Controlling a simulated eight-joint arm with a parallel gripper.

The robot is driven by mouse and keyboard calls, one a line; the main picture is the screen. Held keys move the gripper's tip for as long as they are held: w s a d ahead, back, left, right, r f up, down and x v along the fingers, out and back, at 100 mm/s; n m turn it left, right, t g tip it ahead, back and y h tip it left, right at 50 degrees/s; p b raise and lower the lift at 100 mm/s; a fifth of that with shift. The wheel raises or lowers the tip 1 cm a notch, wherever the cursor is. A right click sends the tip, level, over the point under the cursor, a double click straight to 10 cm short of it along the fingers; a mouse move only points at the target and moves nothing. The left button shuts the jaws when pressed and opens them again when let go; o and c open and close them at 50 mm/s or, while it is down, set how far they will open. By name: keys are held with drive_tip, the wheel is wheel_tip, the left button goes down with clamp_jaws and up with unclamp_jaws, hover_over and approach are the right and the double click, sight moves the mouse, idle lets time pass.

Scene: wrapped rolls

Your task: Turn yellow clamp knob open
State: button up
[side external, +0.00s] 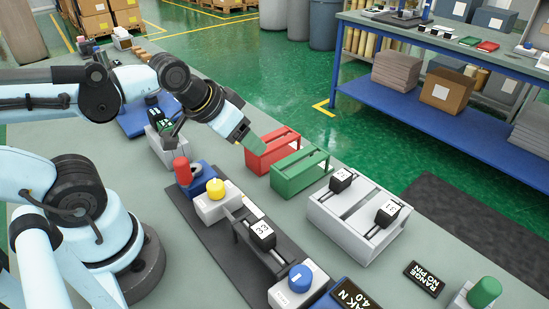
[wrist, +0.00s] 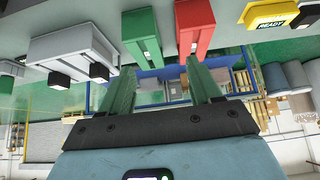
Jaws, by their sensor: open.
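The yellow clamp knob (side external: 215,187) sits on top of a white block (side external: 218,207) on the dark mat in the side external view. A black piece marked 33 (side external: 262,235) sits in the grey fixture beside it. My gripper (side external: 255,143) is above the bench, up and to the right of the yellow knob in the picture, beside the red and green racks and apart from the knob. In the wrist view its two green fingers are apart with nothing between them (wrist: 160,70). The yellow knob does not show in the wrist view.
A red knob (side external: 181,170) stands just behind the yellow one, and a blue knob (side external: 300,277) is at the mat's front end. The red rack (side external: 272,152), green rack (side external: 302,172) and grey tray (side external: 345,235) stand to the right. A yellow READY sign (wrist: 275,18) shows in the wrist view.

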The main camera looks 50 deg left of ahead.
drive_tip(key=m, duration=0.1)
drive_tip(key=m+g, duration=0.7)
drive_tip(key=m, duration=0.5)
approach(214, 184)
drive_tip(key=shift+w+f, duration=0.15)
drive_tip(key=shift+f, duration=4.65)
drive_tip(key=c, duration=1)
drive_tip(key=shift+c, duration=0.2)
